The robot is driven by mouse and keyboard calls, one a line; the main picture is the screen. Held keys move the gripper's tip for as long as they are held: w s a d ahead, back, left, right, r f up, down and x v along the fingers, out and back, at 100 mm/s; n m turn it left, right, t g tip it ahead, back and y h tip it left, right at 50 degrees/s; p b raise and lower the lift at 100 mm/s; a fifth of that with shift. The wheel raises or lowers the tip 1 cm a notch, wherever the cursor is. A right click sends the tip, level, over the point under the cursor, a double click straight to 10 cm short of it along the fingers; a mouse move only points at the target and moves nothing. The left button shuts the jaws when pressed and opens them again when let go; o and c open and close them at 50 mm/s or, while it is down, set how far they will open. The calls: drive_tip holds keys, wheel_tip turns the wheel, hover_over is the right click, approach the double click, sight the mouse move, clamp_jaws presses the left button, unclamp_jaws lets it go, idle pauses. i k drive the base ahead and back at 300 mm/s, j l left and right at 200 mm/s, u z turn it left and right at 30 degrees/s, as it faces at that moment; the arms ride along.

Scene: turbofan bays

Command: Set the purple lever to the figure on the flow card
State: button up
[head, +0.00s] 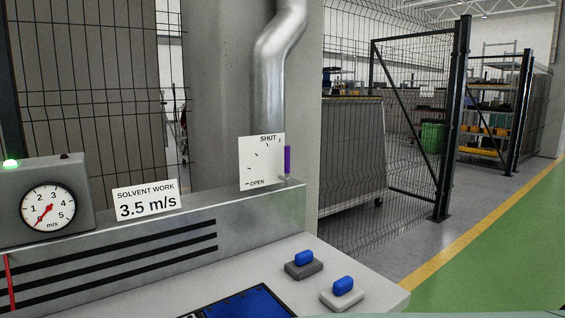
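The purple lever (287,160) stands upright at the right edge of a white scale plate (261,170). The plate is marked SHUT at its top and OPEN at its lower left, with several ticks between. The flow card (146,200) reads "SOLVENT WORK 3.5 m/s" and stands on the metal ledge left of the plate. A round m/s gauge (48,207) on a grey box at the left has its red needle pointing to the lower left, below the 1. My gripper is not in view.
A silver duct (268,95) rises behind the plate. The slotted metal hood (270,219) runs along the bench back. Two blue-topped blocks (304,258) (343,285) and a blue panel (243,303) lie on the bench. A green lamp (11,163) is lit. Mesh fencing stands behind.

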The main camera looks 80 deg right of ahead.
sight(287, 148)
drive_tip(key=k+z, duration=0.25)
drive_tip(key=k+l+z, duration=0.1)
drive_tip(key=k+z, duration=0.2)
drive_tip(key=z, duration=1.55)
drive_tip(key=j+z, duration=0.2)
drive_tip(key=j, duration=0.2)
drive_tip(key=k+j+z, duration=0.15)
drive_tip(key=j, duration=0.2)
drive_tip(key=j+z, duration=0.2)
drive_tip(key=j, duration=0.2)
drive_tip(key=k, duration=0.05)
